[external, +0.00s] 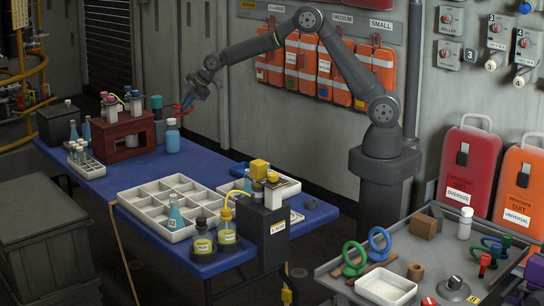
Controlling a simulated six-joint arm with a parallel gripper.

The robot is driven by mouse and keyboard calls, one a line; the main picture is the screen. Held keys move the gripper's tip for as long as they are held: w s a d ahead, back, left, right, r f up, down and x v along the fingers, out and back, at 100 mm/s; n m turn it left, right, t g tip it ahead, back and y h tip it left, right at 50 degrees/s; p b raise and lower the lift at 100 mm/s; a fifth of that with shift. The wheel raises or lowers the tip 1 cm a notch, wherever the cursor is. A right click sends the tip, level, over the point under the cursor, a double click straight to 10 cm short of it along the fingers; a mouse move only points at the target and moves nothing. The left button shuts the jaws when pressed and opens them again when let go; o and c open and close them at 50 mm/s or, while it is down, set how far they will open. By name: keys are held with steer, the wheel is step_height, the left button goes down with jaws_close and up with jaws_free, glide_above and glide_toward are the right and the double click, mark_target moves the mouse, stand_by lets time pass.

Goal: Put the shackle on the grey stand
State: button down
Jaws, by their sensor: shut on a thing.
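My gripper (190,96) is above the far end of the blue table, pointing down and to the left. The piece is in the air, above and beside a blue bottle with a white cap (173,140). I cannot tell for sure whether this block is the grey stand.
The blue table (95,188) also holds a dark red rack (125,135) with vials, a white divided tray (150,207) and yellow bottles (227,232). A grey tray table (335,268) at the lower right carries coloured rings and small parts. Bare table shows around the bottle.

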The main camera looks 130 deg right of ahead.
step_height(320, 180, up, 7)
steer(key=w+a+n+t+y, duration=0.2)
steer(key=w+a+n, duration=0.3)
steer(key=w+a, duration=1.9)
steer(key=w+a+n+t+y, duration=0.15)
steer(key=w+a, duration=0.25)
steer(key=a, duration=1.5)
steer(key=w+a+n+y, duration=0.2)
steer(key=w+a+n, duration=0.1)
steer(key=a, duration=1.5)
steer(key=n+g+y, duration=0.2)
steer(key=n+y, duration=0.3)
steer(key=n, duration=0.3)
glide_above(459, 266)
step_height(459, 266, down, 12)
steer(key=shift+s+f, duration=0.1)
steer(key=shift+f, duration=2.05)
